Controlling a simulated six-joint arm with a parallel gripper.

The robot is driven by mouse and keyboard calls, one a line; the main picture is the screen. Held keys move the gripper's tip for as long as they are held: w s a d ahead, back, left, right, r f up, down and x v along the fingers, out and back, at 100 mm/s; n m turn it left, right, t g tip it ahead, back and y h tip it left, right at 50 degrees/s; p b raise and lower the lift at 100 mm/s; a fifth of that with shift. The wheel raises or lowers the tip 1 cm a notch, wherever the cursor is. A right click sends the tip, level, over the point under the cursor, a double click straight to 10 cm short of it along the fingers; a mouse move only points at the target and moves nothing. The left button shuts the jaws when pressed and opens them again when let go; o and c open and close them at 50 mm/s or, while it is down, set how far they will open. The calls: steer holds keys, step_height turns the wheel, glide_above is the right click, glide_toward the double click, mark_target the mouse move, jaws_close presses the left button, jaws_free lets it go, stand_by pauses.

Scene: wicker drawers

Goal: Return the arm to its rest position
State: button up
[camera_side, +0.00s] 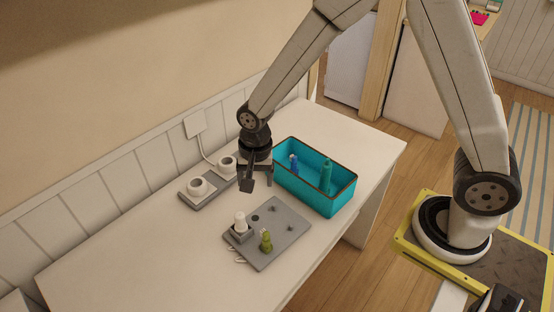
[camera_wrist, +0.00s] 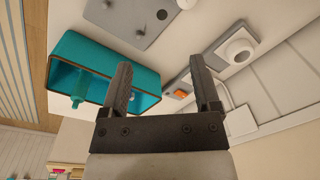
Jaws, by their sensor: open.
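My gripper (camera_side: 256,178) hangs over the white table, between the teal bin and the grey charging strip. Its two fingers stand apart with nothing between them, as the wrist view also shows (camera_wrist: 163,90). My arm reaches across from its base (camera_side: 452,228) at the right, raised in a high bend. The teal bin (camera_side: 308,194) stands just right of my gripper and holds a blue item (camera_side: 293,163) and a teal bottle-like item (camera_side: 327,175). In the wrist view the bin (camera_wrist: 80,55) is at the left.
A grey board (camera_side: 285,245) near the front carries a white piece (camera_side: 240,222) and a green piece (camera_side: 266,241). A grey strip (camera_side: 192,202) with two white round pieces lies by the wall. The table's left part is clear.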

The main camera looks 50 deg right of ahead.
steer(key=s+d+r+n+t, duration=0.1)
steer(key=s+d+r+n, duration=0.4)
steer(key=s+d+n, duration=0.4)
steer(key=shift+s+d+r+n+t, duration=0.2)
steer(key=shift+s+r+n+t, duration=0.15)
steer(key=shift+s, duration=0.55)
stand_by(0.6)
